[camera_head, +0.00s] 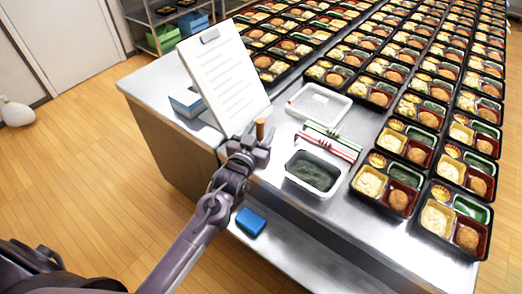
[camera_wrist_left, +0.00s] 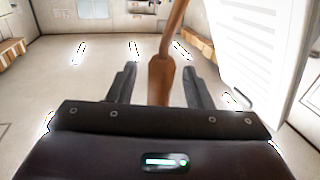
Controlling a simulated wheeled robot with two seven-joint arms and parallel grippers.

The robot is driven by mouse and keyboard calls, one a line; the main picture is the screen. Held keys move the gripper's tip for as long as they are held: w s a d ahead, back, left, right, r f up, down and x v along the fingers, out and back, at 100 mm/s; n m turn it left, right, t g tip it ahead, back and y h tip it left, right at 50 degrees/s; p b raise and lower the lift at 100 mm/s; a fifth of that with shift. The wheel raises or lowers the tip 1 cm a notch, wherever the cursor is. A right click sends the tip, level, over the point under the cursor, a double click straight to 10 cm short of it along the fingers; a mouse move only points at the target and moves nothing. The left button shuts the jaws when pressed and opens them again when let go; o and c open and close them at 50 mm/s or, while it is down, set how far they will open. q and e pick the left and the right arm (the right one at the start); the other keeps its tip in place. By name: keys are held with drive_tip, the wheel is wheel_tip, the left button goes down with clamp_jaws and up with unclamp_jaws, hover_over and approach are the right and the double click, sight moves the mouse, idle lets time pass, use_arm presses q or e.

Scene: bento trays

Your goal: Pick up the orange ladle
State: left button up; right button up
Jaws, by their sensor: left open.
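The orange ladle (camera_head: 260,128) shows only as a short upright orange-brown piece at my left gripper (camera_head: 254,146), at the front edge of the steel table in the head view. In the left wrist view the ladle's brown-orange handle (camera_wrist_left: 161,82) rises between the two dark fingers of my left gripper (camera_wrist_left: 159,72). The fingers stand apart, one on each side of the handle, with visible gaps. The gripper is open. The ladle's bowl cannot be made out. My right gripper is in neither view.
A white clipboard sheet (camera_head: 222,78) stands close behind my left gripper. To its right are a white tub of dark green food (camera_head: 334,190), red and green utensils (camera_head: 330,145) and a white tray (camera_head: 340,103). Rows of bento trays (camera_head: 437,232) fill the right. A blue box (camera_head: 250,222) sits below.

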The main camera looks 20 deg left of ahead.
use_arm(q)
clamp_jaws()
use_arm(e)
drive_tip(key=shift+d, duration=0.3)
